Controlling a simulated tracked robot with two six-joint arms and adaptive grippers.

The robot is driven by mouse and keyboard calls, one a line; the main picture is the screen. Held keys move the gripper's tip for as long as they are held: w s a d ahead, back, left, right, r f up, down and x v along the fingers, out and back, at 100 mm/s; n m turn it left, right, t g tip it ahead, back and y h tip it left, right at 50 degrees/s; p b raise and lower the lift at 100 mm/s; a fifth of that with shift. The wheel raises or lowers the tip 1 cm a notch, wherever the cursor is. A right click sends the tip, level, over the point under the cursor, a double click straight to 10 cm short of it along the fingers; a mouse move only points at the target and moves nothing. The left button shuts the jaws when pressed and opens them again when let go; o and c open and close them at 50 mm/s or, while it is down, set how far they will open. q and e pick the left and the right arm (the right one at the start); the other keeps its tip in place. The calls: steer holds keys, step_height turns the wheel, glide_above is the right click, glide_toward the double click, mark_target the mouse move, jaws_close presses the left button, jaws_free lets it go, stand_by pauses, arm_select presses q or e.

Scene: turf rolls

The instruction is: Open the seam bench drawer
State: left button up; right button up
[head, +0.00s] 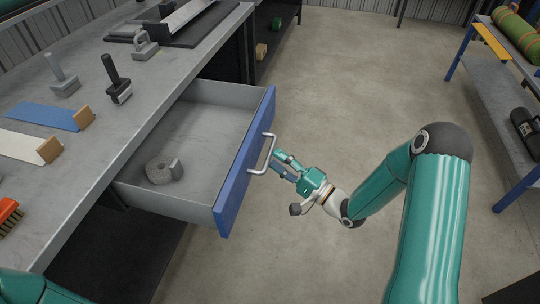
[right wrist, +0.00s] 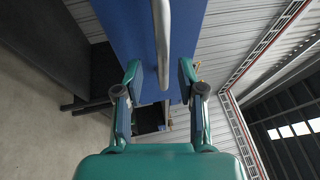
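The seam bench (head: 60,150) has a drawer (head: 215,130) with a blue front (head: 243,170), pulled far out. Its grey inside shows, with a grey tape roll (head: 160,171) in it. The silver bar handle (head: 268,150) is on the blue front. My right gripper (head: 277,161) is right at the handle, outside the drawer. In the right wrist view the fingers (right wrist: 159,80) are spread, and the handle bar (right wrist: 162,40) lies between them with gaps on both sides. My left gripper is out of view; only part of the left arm shows at bottom left.
The bench top holds a blue strip (head: 45,116), a white strip (head: 25,147), a black-handled tool (head: 115,80) and an orange brush (head: 8,215). A blue-framed rack (head: 500,100) with a green roll stands at right. The floor between is clear.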

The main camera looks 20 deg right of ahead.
steer(key=v, duration=0.8)
steer(key=shift+s+f, duration=0.1)
steer(key=shift+f, duration=0.05)
